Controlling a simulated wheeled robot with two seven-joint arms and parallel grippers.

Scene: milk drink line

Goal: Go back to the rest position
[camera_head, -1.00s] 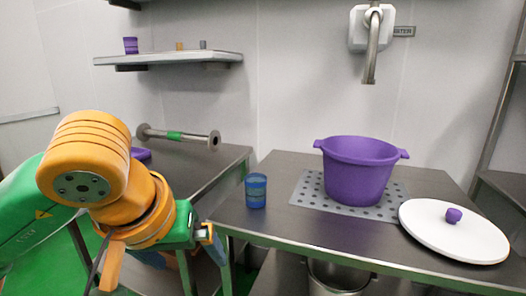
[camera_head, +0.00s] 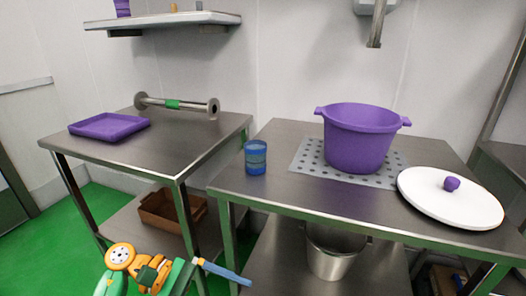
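My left arm is low at the bottom of the head view, folded down in front of the left table. Its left gripper (camera_head: 226,273) points right, with a blue finger part showing beside the left table's front leg. The gripper is seen from the side, so whether it is open or shut cannot be told. I see nothing held in it. My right gripper is not in view.
The left table (camera_head: 150,150) carries a purple tray (camera_head: 108,126) and a metal roller (camera_head: 178,104). The right table (camera_head: 300,205) carries a blue cup (camera_head: 255,158), a purple pot (camera_head: 358,140) and a white lid (camera_head: 450,199). Below stand a brown crate (camera_head: 172,212) and metal bucket (camera_head: 333,255).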

